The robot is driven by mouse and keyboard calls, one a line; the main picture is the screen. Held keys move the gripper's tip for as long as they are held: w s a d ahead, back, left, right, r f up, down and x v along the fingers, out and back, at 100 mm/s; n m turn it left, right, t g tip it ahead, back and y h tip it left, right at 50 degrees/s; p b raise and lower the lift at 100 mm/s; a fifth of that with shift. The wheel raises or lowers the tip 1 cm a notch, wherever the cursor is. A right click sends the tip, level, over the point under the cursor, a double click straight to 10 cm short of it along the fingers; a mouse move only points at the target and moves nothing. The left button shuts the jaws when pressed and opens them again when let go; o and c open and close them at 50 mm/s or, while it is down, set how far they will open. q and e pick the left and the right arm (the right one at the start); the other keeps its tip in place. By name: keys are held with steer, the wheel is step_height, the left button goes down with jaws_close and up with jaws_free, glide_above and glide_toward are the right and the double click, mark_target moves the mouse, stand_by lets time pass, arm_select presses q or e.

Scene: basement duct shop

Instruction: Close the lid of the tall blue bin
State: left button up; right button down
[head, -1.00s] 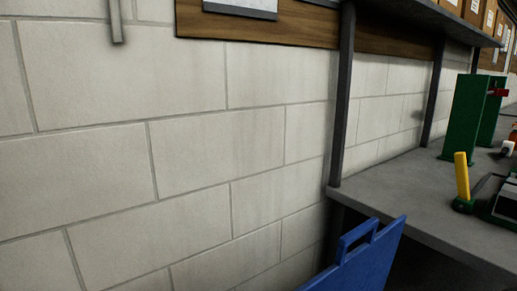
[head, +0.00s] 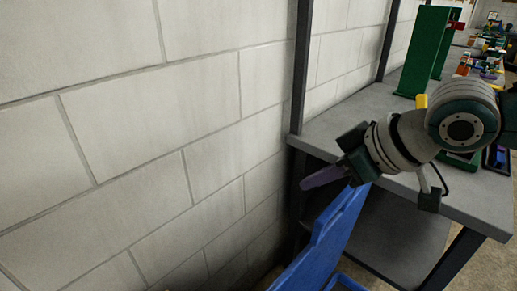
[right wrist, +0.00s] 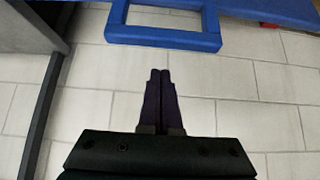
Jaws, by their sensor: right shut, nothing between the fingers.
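The blue lid (head: 318,248) stands raised and tilted at the bottom centre of the head view, close to the block wall. In the right wrist view its handle (right wrist: 163,40), a blue bar framing an opening, crosses the top. A bit of blue rim (head: 346,284), perhaps the bin's, shows at the bottom edge; the rest of the bin is out of view. My right gripper (head: 305,184) has its purple fingers shut and empty, just above the lid's top edge and pointing toward the wall. In the right wrist view, its fingertips (right wrist: 160,72) point toward the handle without visible contact. My left gripper is out of view.
A grey workbench (head: 345,124) stands behind and right of the lid, with dark posts (head: 300,70). A green stand (head: 424,50) and other items are on it. The block wall (head: 130,130) fills the left side.

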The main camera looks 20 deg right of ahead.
mark_target(334, 201)
steer(key=s, duration=0.1)
steer(key=s+d+p, duration=0.1)
steer(key=s+p, duration=0.1)
steer(key=shift+d+f, duration=0.15)
steer(key=shift+f, duration=0.15)
steer(key=shift+s, duration=0.1)
